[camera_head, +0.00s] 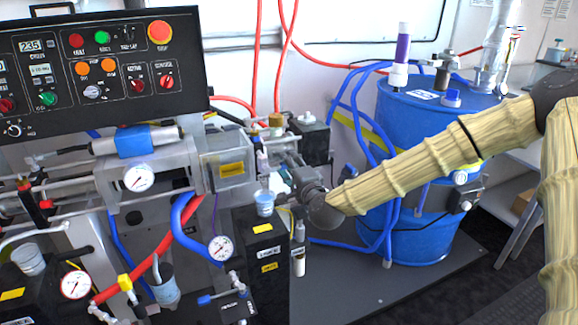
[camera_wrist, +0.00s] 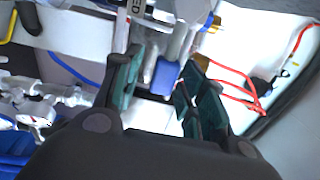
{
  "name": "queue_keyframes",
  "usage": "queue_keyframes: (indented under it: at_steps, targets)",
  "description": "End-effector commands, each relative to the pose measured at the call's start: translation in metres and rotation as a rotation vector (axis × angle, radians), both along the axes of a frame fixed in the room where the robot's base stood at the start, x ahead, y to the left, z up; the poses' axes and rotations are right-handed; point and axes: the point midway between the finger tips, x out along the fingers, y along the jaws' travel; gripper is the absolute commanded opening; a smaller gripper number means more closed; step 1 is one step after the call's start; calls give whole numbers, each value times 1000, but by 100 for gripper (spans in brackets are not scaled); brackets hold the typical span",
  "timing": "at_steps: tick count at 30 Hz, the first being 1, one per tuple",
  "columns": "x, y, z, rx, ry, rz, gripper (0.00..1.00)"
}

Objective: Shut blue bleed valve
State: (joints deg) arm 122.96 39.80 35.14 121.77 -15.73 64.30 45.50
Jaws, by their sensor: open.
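My gripper (camera_wrist: 160,84) is open, with dark green finger pads on both sides of the wrist view. A small blue block-like part (camera_wrist: 167,74), which looks like the blue bleed valve's handle, shows between the fingers under a pale fitting. A partly cut label ending in "ED" shows above it. I cannot tell whether the pads touch the blue part. In the head view my gripper (camera_head: 284,170) reaches left beside the grey pump housing. There the handle cannot be made out clearly behind the gripper.
A blue drum (camera_head: 425,130) with blue hoses stands behind my arm. A cup (camera_head: 265,202) sits on a black box (camera_head: 262,255) just left of my gripper. A pressure gauge (camera_head: 220,248) and a black control panel (camera_head: 100,70) are farther left. The dark floor plate (camera_head: 360,290) is mostly clear.

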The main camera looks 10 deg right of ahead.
Motion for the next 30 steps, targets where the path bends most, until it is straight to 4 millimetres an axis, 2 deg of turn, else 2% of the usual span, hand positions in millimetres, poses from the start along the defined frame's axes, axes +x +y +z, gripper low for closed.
queue_keyframes:
  at_steps: [5, 8, 22, 30]
  targets:
    - [-8, -2, 0, 0, 0, 0, 41]
    - [-20, -4, 0, 0, 0, 0, 41]
    - [-99, -20, 0, 2, 0, 0, 41]
    - [-117, -23, 0, 0, 1, 0, 41]
